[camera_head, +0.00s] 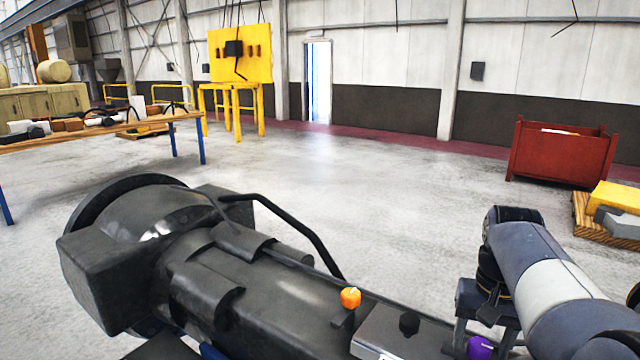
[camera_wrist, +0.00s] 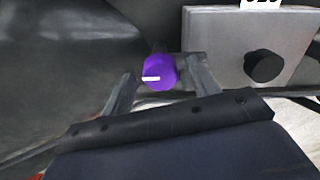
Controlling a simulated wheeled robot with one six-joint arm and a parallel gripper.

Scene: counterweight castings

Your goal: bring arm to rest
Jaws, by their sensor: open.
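My gripper (camera_head: 483,340) is at the lower right of the head view, at the end of my bent grey and white arm. In the wrist view my gripper (camera_wrist: 160,84) has its two fingers apart. A purple knob (camera_wrist: 159,72) with a white mark shows between the fingertips, with a gap visible on its left side. Contact on its right side I cannot tell. The purple knob (camera_head: 480,348) also shows in the head view, partly cut off by the frame's bottom edge.
A large dark machine (camera_head: 230,270) fills the lower foreground, with an orange knob (camera_head: 350,297) and a grey panel with a black knob (camera_head: 409,323). A red bin (camera_head: 563,152) and a loaded pallet (camera_head: 590,228) stand at right. A workbench (camera_head: 100,130) stands left. The middle floor is clear.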

